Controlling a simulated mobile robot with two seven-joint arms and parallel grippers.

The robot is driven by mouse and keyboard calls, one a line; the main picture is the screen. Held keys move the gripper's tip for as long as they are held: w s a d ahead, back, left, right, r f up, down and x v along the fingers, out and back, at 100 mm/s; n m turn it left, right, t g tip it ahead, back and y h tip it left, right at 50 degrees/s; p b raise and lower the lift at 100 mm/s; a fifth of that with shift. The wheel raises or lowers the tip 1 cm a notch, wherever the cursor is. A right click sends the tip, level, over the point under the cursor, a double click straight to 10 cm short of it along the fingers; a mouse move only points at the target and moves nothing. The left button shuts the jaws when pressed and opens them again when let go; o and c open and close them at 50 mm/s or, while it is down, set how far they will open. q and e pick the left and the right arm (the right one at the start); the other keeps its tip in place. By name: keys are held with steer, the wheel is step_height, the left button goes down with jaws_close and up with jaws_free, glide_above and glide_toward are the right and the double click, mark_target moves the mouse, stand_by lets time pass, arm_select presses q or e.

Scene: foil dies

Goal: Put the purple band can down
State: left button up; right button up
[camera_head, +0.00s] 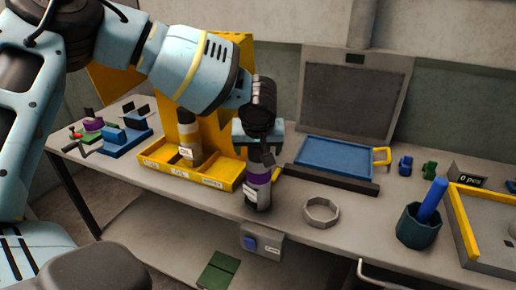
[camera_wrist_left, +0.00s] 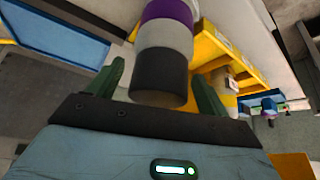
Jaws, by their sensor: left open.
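The purple band can (camera_head: 258,187) stands upright on the bench near its front edge, just right of the yellow tray. It has a purple band, a pale label and a dark top. My left gripper (camera_head: 257,150) is right above it, pointing down. In the left wrist view the can (camera_wrist_left: 165,50) lies between the two dark green fingers (camera_wrist_left: 160,85), with a visible gap to the finger on each side. The gripper is open around the can's upper end. My right gripper is not in view.
A yellow compartment tray (camera_head: 215,184) with another can (camera_head: 189,140) stands close on the left. A grey ring (camera_head: 321,212), a blue tray (camera_head: 345,156) and a dark green cup (camera_head: 418,226) with a blue rod lie to the right. Bench is clear around the ring.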

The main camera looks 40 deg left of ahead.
arm_select(q)
steer(key=v, duration=1.2)
stand_by(1.7)
